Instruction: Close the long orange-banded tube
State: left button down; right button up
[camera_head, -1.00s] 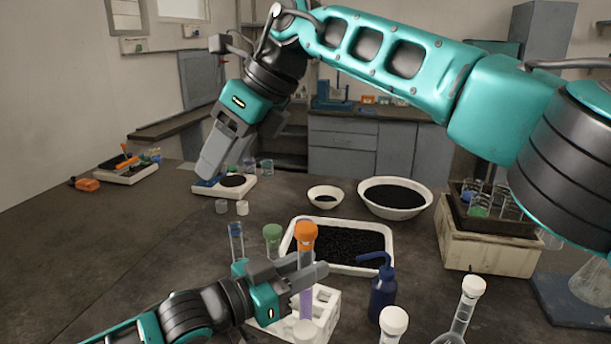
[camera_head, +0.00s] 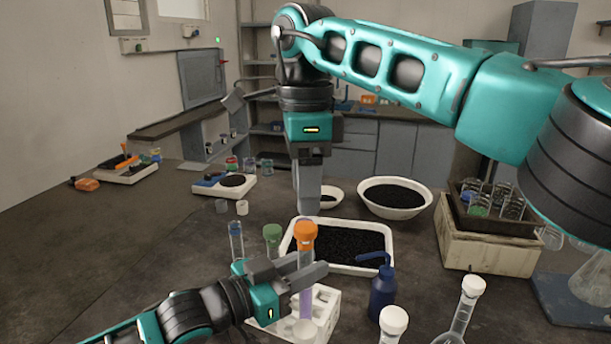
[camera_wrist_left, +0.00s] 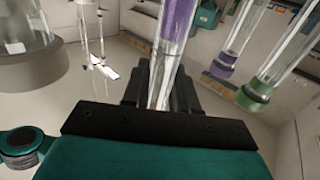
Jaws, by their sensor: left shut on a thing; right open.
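The long tube (camera_head: 306,302), with purple in its lower part, stands upright at the white rack (camera_head: 327,296) in the head view. An orange cap (camera_head: 305,232) is at its top; I cannot tell how firmly it sits. My left gripper (camera_head: 305,272) is shut on the tube below the cap. In the left wrist view the clear tube (camera_wrist_left: 172,50) runs between the dark fingers, with purple at the picture's top. My right gripper (camera_head: 307,210) points straight down, open and empty, with its tips just above the orange cap. Its finger gap is hidden from this side.
A green-capped tube (camera_head: 272,238) and a blue-banded tube (camera_head: 236,240) stand just left of the orange cap. A white tray of black grains (camera_head: 375,268) lies behind. A dark blue wash bottle (camera_head: 382,295) and a white-stoppered flask (camera_head: 460,318) stand to the right.

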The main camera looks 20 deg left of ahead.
aim_at(306, 226)
notch_tip(306, 226, down, 7)
dwell(0.3)
grip_shut()
jog(key=m, duration=0.4)
jog(key=shift+m, duration=0.4)
jog(key=m, duration=0.3)
jog(key=shift+m, duration=0.3)
jog(key=shift+o, duration=0.4)
grip_release()
jog(key=shift+r, duration=2.25)
